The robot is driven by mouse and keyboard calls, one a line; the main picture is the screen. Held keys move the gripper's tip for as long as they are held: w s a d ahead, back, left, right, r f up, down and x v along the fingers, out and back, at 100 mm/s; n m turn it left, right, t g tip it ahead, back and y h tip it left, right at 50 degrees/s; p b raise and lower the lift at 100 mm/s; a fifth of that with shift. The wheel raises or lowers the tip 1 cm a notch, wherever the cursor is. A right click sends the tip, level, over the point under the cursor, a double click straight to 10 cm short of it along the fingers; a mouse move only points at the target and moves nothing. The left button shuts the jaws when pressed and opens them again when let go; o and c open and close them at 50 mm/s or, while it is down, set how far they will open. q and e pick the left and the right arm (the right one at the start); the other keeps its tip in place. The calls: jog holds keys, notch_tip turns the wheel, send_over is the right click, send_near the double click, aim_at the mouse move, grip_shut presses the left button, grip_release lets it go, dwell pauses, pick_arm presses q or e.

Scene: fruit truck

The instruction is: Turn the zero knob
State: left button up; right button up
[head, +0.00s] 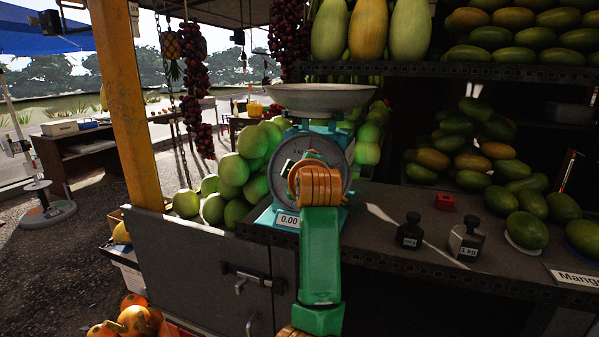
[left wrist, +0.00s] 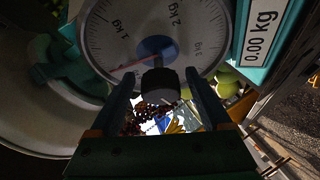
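A teal scale (head: 345,135) with a round white dial and a metal pan (head: 320,98) stands on the counter. Its dark zero knob (left wrist: 160,86) sticks out from the blue centre of the dial (left wrist: 105,38) in the left wrist view. A red needle (left wrist: 135,63) shows beside it. My left gripper (left wrist: 158,78) is open, with one finger on each side of the knob and small gaps visible. In the head view my left wrist and forearm cover the dial's middle, hiding the knob and fingers. My right gripper is not in view.
A yellow post (head: 125,100) stands at the left. Mangoes (head: 532,230) lie at the right.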

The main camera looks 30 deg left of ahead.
pick_arm(q)
jog(key=shift+d, duration=0.1)
jog(key=b+v, duration=0.3)
jog(key=v, duration=0.4)
